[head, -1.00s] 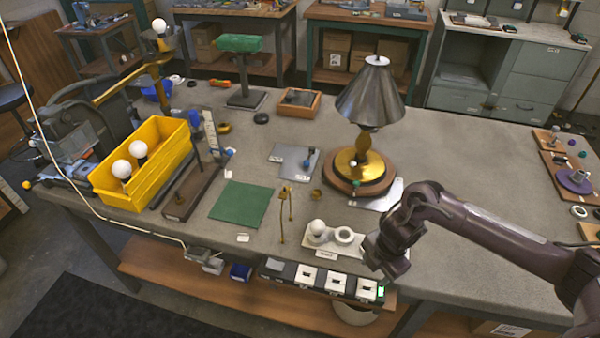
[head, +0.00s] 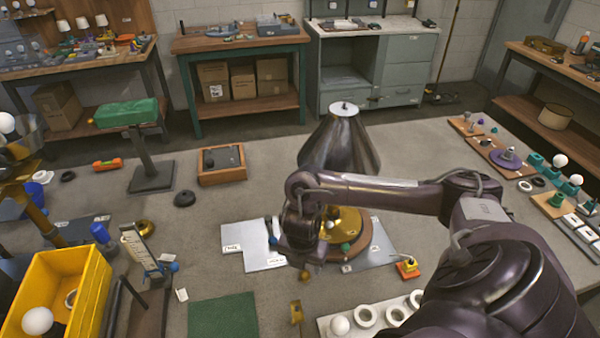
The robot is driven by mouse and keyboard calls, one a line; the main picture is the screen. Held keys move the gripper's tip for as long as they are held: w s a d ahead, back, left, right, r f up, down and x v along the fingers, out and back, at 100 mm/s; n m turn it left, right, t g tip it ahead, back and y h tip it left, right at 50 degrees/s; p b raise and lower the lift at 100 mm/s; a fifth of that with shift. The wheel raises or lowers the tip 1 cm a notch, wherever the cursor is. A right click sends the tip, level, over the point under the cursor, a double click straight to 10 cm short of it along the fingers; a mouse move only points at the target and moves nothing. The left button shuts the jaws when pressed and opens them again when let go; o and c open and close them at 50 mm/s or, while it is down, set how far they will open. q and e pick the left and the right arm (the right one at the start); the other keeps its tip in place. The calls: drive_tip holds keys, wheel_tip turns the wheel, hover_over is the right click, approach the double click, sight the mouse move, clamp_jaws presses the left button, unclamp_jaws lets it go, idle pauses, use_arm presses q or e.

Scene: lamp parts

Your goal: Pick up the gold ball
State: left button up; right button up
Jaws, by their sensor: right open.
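A small pale-gold ball (head: 329,225) shows on the brass disc (head: 350,218) of the lamp's round wooden base; whether it is loose or part of the lamp I cannot tell. A small green ball (head: 346,247) is near the disc's front edge. The lamp has a dark metal shade (head: 340,145). My right gripper (head: 304,268) points down just left of the lamp base, in front of it in the picture, and is open. No object shows between its fingers, though they are small and dark. My right arm hides part of the lamp.
A grey plate (head: 252,244) lies left of the lamp. A white tray (head: 385,312) with a white bulb and rings is at the front. A yellow bin (head: 62,290) and a green mat (head: 222,316) are at left. Boards with small parts (head: 500,158) line the right.

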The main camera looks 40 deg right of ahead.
sight(305, 272)
drive_tip(key=shift+s+f+p, duration=0.25)
drive_tip(key=shift+f+p, duration=0.35)
drive_tip(key=shift+f, duration=0.55)
drive_tip(key=f, duration=0.3)
drive_tip(key=shift+w+d, duration=0.2)
drive_tip(key=shift+w, duration=0.15)
drive_tip(key=shift+c, duration=0.4)
drive_tip(key=c, duration=0.9)
use_arm(q)
drive_tip(key=shift+w+a+r, duration=0.3)
drive_tip(key=shift+w+r, duration=0.3)
use_arm(e)
drive_tip(key=shift+c, duration=0.2)
